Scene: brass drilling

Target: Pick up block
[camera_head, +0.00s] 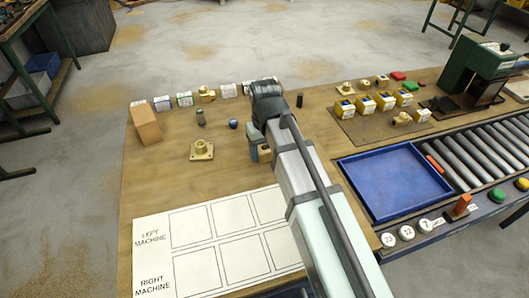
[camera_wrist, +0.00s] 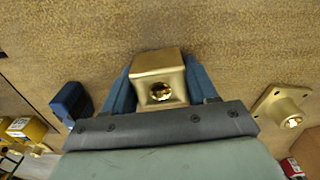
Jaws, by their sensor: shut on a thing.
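A brass block (camera_wrist: 158,66) with a round hole in its face sits between the two blue fingers of my gripper (camera_wrist: 160,76) in the wrist view. A finger presses on each side, so the gripper is shut on the block. In the head view, the block (camera_head: 264,156) is a small gold patch beside my gripper (camera_head: 260,150), mostly hidden by my arm. I cannot tell whether it touches the table or hangs just above it.
A brass flanged fitting (camera_head: 201,151) stands to the left, with a small blue part (camera_head: 233,124) behind. A cardboard-coloured box (camera_head: 145,124) is at far left. A white marked sheet (camera_head: 155,213) lies in front. A blue tray (camera_head: 400,183) and conveyor rollers (camera_head: 487,160) are at right.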

